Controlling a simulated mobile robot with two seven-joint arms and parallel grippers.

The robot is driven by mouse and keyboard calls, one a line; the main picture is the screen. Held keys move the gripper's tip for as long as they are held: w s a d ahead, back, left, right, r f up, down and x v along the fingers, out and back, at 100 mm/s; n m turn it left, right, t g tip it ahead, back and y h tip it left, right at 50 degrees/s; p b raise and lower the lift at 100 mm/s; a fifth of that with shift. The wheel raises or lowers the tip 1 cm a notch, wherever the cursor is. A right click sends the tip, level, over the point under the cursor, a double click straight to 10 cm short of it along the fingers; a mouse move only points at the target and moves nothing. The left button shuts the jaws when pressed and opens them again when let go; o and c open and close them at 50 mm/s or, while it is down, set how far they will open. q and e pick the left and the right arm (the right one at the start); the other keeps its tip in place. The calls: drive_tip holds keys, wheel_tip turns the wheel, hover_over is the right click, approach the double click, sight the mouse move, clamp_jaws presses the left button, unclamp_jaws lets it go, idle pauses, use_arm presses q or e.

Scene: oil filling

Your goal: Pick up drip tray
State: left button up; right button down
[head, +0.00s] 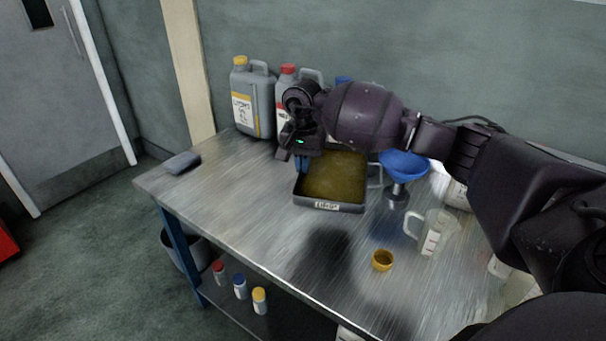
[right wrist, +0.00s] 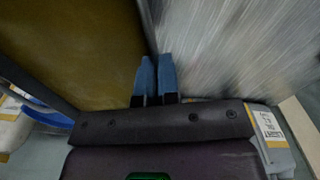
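The drip tray (head: 329,207) is a dark, shallow rectangular pan with olive-brown contents and a label on its front wall. It rests on the metal table. My right gripper (head: 300,160) reaches over from the right and points down at the tray's left side, toward the back. In the right wrist view its blue fingertips (right wrist: 156,66) are close together, with the tray's side wall (right wrist: 147,22) running in between them. They look shut on that wall. The arm hides part of the tray's back. My left gripper is not in view.
Grey jugs (head: 265,113) stand behind the tray. A dark flat block (head: 182,163) lies at left. The table (head: 230,200) is clear at front left.

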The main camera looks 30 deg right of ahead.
drive_tip(key=shift+r, duration=2.4)
drive_tip(key=shift+r, duration=0.1)
